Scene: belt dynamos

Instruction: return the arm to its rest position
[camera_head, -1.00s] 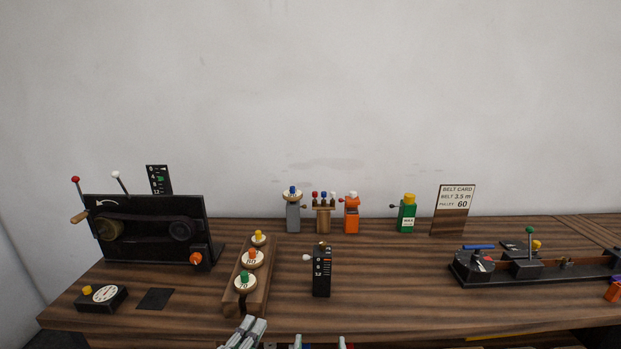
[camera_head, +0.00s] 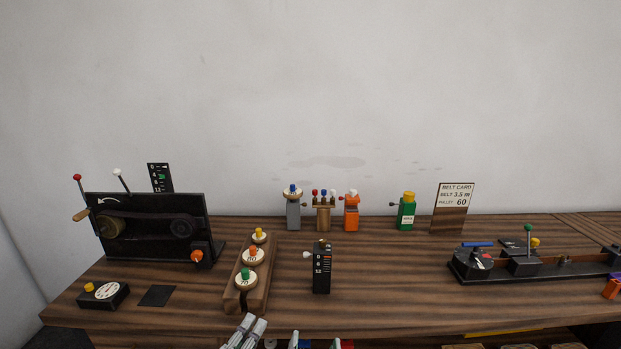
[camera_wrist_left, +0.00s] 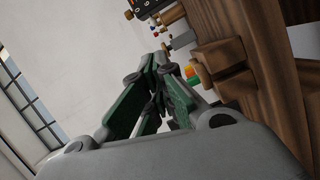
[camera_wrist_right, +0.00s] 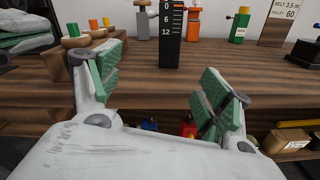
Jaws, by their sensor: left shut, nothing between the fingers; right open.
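My left gripper (camera_head: 245,332) shows at the bottom of the head view, in front of the desk's front edge, below the wooden block of pegs. In the left wrist view its green-padded fingers (camera_wrist_left: 165,88) are close together with nothing between them. My right gripper (camera_head: 314,344) shows only as fingertips at the bottom edge of the head view. In the right wrist view its fingers (camera_wrist_right: 163,95) are wide apart and empty, in front of the desk's front edge. Most of both arms is outside the head view.
The desk (camera_head: 390,290) holds a black belt machine (camera_head: 150,220), a wooden peg block (camera_head: 262,285), a black scale post (camera_head: 321,268), a belt card (camera_head: 453,208) and a long black rig (camera_head: 520,263). Small coloured parts (camera_wrist_right: 187,128) lie below the desktop's edge. The centre-right desktop is bare.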

